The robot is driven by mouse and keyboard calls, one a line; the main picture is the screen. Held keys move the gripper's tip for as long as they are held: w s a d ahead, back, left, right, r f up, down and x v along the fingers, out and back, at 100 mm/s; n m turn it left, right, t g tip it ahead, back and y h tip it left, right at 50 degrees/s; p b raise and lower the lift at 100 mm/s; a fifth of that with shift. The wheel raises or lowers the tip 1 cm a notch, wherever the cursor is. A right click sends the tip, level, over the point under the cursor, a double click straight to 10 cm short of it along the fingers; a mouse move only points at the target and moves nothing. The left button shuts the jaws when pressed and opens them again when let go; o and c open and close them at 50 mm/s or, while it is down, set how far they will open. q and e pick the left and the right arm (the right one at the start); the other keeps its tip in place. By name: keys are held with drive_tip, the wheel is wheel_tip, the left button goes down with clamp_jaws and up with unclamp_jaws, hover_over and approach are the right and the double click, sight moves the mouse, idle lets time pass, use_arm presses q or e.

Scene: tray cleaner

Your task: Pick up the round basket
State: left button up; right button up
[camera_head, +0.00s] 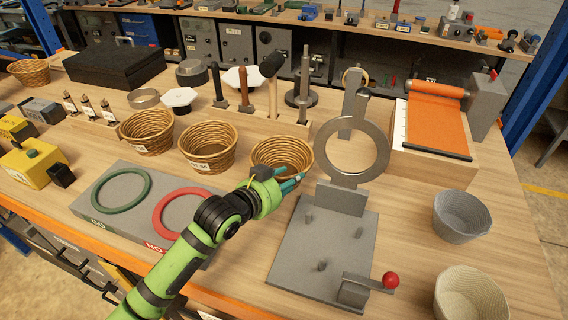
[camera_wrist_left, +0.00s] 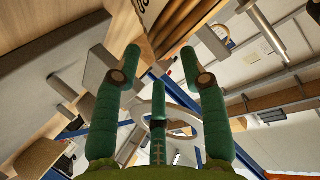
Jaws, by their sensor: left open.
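Three round brown wicker baskets stand in a row on the table: a left one (camera_head: 147,131), a middle one (camera_head: 208,146) with a white label, and a right one (camera_head: 282,151). My left gripper (camera_head: 292,181) is at the near side of the right basket, its green fingers covering part of the basket's front. Whether they touch it I cannot tell. In the left wrist view the fingers (camera_wrist_left: 160,75) are spread with nothing between them, and a wicker basket (camera_wrist_left: 178,22) shows at the top, just beyond the tips. My right gripper is not in view.
A grey fixture plate (camera_head: 325,245) with an upright metal ring (camera_head: 383,150) and a red-knobbed lever (camera_head: 390,281) stands right of the gripper. A grey basket (camera_head: 461,216) and a beige basket (camera_head: 471,293) are farther right. A grey board (camera_head: 130,208) with green and red rings lies left.

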sight(300, 171)
use_arm(q)
drive_tip(key=shift+w+d, duration=0.3)
drive_tip(key=p+x, duration=0.1)
drive_tip(key=x, duration=0.3)
drive_tip(key=shift+d+p, duration=0.15)
drive_tip(key=shift+p, duration=0.25)
drive_tip(key=shift+w+d+f, duration=0.15)
drive_tip(key=shift+w+f, duration=0.05)
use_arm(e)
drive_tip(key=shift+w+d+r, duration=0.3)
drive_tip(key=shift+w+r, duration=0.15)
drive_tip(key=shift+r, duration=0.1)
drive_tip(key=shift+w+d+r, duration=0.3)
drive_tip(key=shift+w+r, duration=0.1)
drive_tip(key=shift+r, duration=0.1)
use_arm(q)
clamp_jaws()
drive_tip(key=shift+r, duration=0.1)
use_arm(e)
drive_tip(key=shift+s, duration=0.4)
